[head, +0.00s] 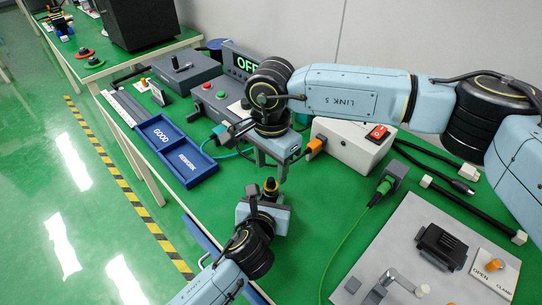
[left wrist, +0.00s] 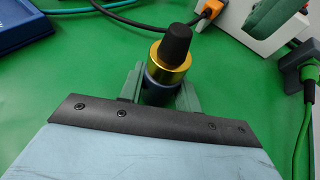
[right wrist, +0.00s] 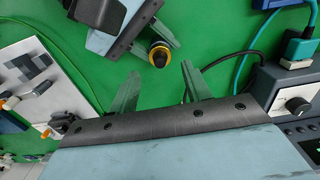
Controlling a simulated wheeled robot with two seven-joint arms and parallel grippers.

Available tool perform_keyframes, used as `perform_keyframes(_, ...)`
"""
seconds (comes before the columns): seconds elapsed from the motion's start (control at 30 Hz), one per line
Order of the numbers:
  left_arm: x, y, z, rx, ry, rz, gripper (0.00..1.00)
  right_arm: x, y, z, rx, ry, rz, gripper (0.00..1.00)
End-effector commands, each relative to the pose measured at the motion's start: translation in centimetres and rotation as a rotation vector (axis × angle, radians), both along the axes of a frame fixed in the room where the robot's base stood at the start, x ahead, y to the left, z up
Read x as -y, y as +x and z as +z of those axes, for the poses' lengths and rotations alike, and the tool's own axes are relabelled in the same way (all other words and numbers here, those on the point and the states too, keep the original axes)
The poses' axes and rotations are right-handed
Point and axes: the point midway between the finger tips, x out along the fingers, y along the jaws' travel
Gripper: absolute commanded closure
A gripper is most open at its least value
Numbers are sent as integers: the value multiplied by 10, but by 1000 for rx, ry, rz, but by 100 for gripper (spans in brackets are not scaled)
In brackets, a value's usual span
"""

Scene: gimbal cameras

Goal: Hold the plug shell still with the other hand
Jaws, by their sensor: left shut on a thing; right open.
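The plug shell (head: 270,187) has a black tapered cap, a gold ring and a dark lower body. In the left wrist view the shell (left wrist: 172,62) stands between the two grey-green fingers of my left gripper (left wrist: 160,88), which is shut on its dark body. The cap and ring stick out past the fingers. My right gripper (head: 271,168) is open and empty, just above and behind the shell in the head view. In the right wrist view the shell (right wrist: 159,54) shows beyond the gap between the open fingers (right wrist: 160,69), apart from them.
A blue tray (head: 177,147) marked GOOD and REWORK lies left on the green bench. A white box with a red switch (head: 377,133) and an orange plug (head: 315,146) stands behind right. A grey fixture plate (head: 400,240) and a green cable (head: 345,240) lie right.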

Motion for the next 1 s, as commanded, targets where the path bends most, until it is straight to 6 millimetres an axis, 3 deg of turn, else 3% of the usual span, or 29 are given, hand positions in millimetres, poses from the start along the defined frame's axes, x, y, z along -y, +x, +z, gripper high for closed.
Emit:
perform_keyframes(0.3,0,0,0,-1,0,0,100,0,0,-47,-1,-1,-2,52)
perform_keyframes(0.73,0,0,0,-1,0,0,100,0,0,-57,0,0,-1,52)
perform_keyframes(1.0,0,0,0,-1,0,0,100,0,0,-57,0,0,-2,85)
